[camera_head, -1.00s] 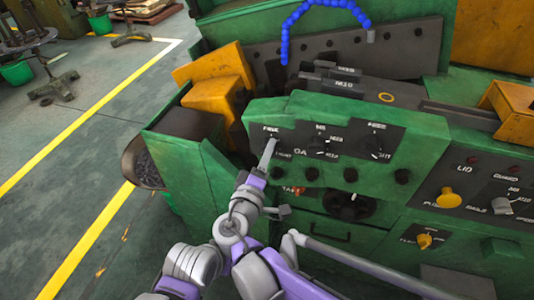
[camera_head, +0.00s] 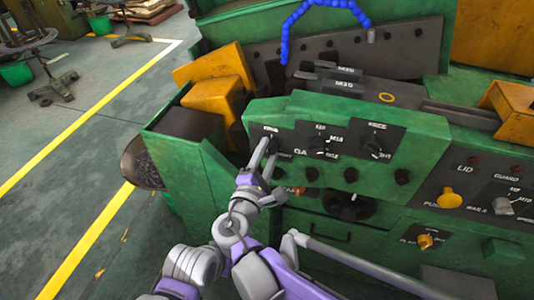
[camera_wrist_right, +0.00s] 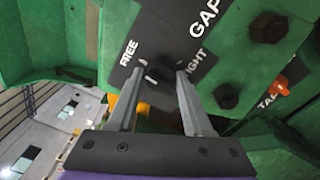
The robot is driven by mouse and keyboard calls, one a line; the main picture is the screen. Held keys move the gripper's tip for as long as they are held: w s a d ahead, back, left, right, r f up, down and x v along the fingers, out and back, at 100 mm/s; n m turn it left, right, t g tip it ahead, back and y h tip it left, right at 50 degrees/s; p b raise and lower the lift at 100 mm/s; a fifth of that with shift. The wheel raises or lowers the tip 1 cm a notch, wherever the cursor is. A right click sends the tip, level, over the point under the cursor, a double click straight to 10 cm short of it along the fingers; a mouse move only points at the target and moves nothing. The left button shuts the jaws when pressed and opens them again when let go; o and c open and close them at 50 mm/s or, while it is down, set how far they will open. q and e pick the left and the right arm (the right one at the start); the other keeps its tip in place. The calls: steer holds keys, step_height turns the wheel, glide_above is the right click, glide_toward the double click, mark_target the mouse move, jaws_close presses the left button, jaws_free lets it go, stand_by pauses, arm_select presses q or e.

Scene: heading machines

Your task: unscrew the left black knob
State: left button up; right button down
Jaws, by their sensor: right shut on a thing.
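The left black knob (camera_wrist_right: 160,85) sits on a dark plate marked FREE and TIGHT at the left end of the green control panel. In the right wrist view my right gripper (camera_wrist_right: 161,69) has one finger on each side of this knob and is shut on it. In the head view the right gripper (camera_head: 271,147) reaches up to the panel's left end, and its fingers mostly hide the knob. My left gripper is not in view.
Two more selectors, the middle one (camera_head: 319,148) and the right one (camera_head: 375,148), sit along the green panel (camera_head: 420,150). Several dark bolts (camera_head: 351,174) run below them. A yellow knob (camera_head: 449,198) is at the lower right. Open floor lies to the left.

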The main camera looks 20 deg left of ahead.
stand_by(0.4)
steer(key=shift+c, duration=1.6)
jaws_free()
steer(key=shift+w, duration=0.1)
